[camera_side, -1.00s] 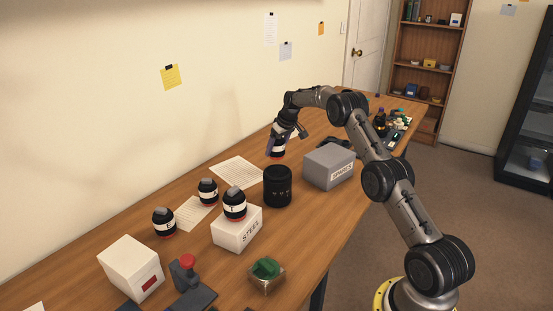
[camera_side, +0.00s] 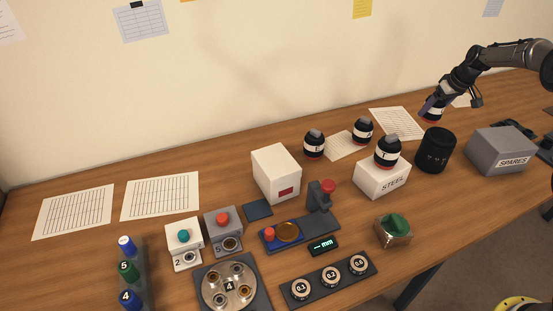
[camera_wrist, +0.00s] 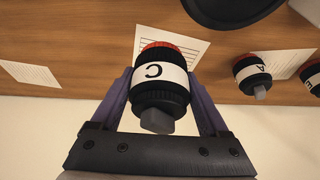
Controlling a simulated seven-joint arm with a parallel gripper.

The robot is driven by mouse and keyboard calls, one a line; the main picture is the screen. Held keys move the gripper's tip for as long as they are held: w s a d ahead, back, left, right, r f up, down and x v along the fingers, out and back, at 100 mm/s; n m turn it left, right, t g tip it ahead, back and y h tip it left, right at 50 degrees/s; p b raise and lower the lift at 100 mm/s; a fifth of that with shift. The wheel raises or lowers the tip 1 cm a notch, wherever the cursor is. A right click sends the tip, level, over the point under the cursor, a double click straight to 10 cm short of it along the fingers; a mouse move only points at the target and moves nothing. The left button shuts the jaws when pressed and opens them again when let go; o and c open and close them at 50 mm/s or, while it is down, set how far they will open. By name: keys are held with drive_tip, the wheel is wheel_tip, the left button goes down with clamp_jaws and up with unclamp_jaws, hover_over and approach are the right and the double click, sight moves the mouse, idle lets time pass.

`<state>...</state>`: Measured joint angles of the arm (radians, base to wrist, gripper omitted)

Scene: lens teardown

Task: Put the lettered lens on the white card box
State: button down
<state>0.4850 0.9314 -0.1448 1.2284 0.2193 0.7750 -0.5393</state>
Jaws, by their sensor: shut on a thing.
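My gripper (camera_wrist: 160,85) is shut on a black lens (camera_wrist: 161,97) with a white band lettered C and a red rim. In the side view this lens (camera_side: 433,107) is held behind the black cylinder (camera_side: 436,150). Another lens (camera_side: 387,152) stands on the white box marked STEEL (camera_side: 380,182). A lens lettered A (camera_wrist: 251,72) and another banded lens (camera_wrist: 313,76) stand on the table; the side view shows them left of and behind the STEEL box. A second white box (camera_side: 275,174) with a red label stands farther left.
A grey SPARES box (camera_side: 499,150) stands right of the black cylinder. A green-topped block (camera_side: 394,229) sits near the front edge. A lever stand (camera_side: 320,198), weights (camera_side: 329,277) and a round tray (camera_side: 229,286) crowd the front left. Paper sheets lie along the wall.

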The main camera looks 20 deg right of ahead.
drive_tip(key=s+a+r+n+y, duration=0.1)
drive_tip(key=a+r+n, duration=0.15)
drive_tip(key=a, duration=0.95)
drive_tip(key=a+r+n+y, duration=0.15)
drive_tip(key=a+r, duration=0.25)
drive_tip(key=a, duration=0.7)
drive_tip(key=s+a+r+n, duration=0.2)
drive_tip(key=s+a+r, duration=0.15)
drive_tip(key=a, duration=0.45)
drive_tip(key=s+a+r+n+g+y, duration=0.15)
drive_tip(key=s+a, duration=0.25)
drive_tip(key=a, duration=0.4)
drive_tip(key=s+a+r+n, duration=0.2)
drive_tip(key=s+a+r, duration=0.15)
drive_tip(key=a, duration=0.45)
approach(268, 158)
drive_tip(key=shift+w+a+f, duration=0.2)
drive_tip(key=shift+w+a, duration=0.1)
drive_tip(key=shift+a, duration=0.4)
drive_tip(key=shift+w+a+f, duration=0.1)
drive_tip(key=shift+w+f, duration=0.1)
drive_tip(key=shift+f, duration=0.1)
drive_tip(key=shift+w+f, duration=0.15)
drive_tip(key=shift+f, duration=1.55)
drive_tip(key=shift+f, duration=0.25)
